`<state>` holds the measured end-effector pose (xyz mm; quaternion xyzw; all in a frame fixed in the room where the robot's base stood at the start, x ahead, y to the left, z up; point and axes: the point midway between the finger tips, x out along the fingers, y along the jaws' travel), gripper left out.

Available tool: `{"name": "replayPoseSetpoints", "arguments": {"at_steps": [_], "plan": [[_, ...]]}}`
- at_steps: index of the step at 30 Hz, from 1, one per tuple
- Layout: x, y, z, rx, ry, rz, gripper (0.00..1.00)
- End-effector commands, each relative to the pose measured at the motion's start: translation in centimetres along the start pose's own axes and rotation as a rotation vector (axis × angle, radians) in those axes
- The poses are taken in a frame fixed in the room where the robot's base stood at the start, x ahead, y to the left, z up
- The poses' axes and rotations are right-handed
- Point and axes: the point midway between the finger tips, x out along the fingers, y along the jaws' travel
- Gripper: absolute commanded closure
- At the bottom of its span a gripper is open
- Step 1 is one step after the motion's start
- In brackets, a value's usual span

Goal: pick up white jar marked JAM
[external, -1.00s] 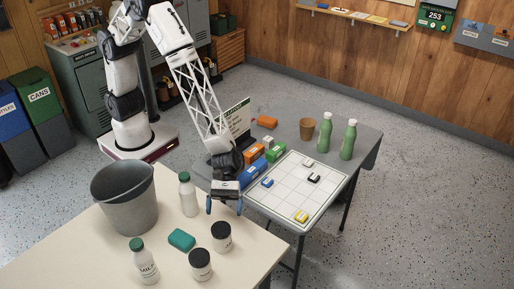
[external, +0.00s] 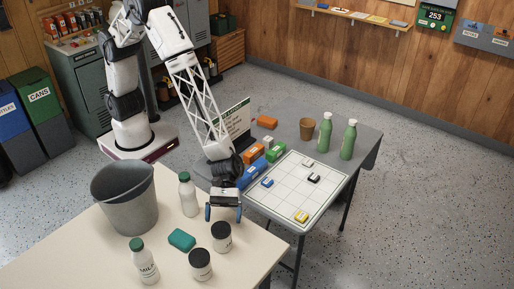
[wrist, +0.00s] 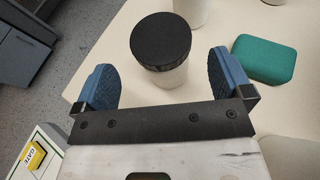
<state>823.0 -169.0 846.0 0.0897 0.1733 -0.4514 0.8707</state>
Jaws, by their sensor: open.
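Two white jars with black lids stand upright at the front edge of the cream table. The nearer-to-gripper jar (external: 221,240) has dark print that I cannot read. The other jar (external: 200,268) stands to its lower left, its print also unreadable, so I cannot tell which is marked JAM. My gripper (external: 223,212) is open and empty, just behind and above the first jar. In the wrist view a black-lidded jar (wrist: 172,77) lies ahead between the two blue fingers, apparently untouched.
A teal block (external: 181,240) lies left of the jars; it also shows in the wrist view (wrist: 265,60). A green-capped white bottle (external: 188,196), a milk bottle (external: 146,264) and a grey bucket (external: 126,202) stand around it. A grid board (external: 290,192) lies on the grey table.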

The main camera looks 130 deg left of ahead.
Motion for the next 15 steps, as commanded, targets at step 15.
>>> {"name": "replayPoseSetpoints", "arguments": {"at_steps": [15], "plan": [[3.5, -0.2, 0.2, 0.001, 0.001, -0.001, 0.02]]}}
